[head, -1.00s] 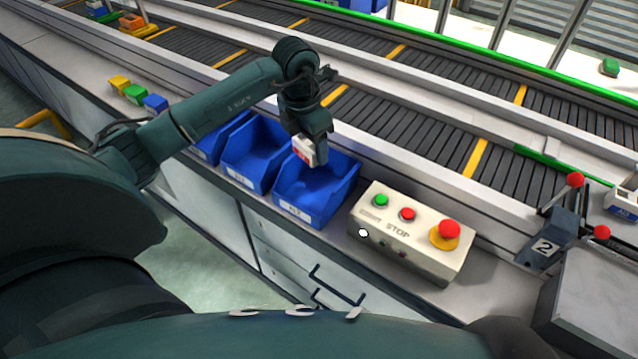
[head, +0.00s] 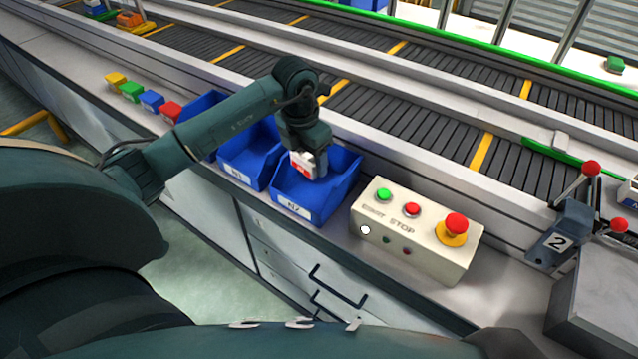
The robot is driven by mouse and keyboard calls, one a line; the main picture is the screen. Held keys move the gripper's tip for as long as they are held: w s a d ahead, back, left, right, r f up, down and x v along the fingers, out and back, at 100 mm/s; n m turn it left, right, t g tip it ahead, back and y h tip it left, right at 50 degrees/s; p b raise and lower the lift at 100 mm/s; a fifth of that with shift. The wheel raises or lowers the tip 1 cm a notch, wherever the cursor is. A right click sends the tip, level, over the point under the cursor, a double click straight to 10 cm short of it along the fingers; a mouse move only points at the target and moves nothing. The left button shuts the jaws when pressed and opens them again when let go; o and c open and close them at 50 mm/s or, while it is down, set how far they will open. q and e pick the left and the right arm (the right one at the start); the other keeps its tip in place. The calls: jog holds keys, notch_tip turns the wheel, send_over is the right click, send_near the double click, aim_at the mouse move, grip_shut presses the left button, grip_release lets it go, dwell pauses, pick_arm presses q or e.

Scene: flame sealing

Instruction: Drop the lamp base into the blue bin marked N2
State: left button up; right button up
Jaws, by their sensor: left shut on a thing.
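My left gripper (head: 306,166) is shut on the lamp base (head: 300,163), a small white and red piece. The gripper points down over the blue bin marked N2 (head: 304,207), the rightmost of the blue bins. The lamp base is at the bin's opening, near its left side. I cannot tell whether it touches the bin. The gripper's fingertips are partly hidden by the piece. My right gripper is not in view.
Another blue bin (head: 236,176) stands left of N2, with a third partly behind my arm. A control box (head: 420,236) with buttons stands close on the right. A conveyor (head: 400,95) runs behind. Coloured blocks (head: 151,101) lie at the left.

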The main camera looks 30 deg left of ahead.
pick_arm(q)
jog(key=o, duration=0.8)
jog(key=shift+o, duration=1.3)
jog(key=shift+r, duration=0.15)
notch_tip(320, 180, up, 13)
jog(key=s, duration=0.1)
jog(key=shift+s+a, duration=0.15)
jog(key=shift+s, duration=0.1)
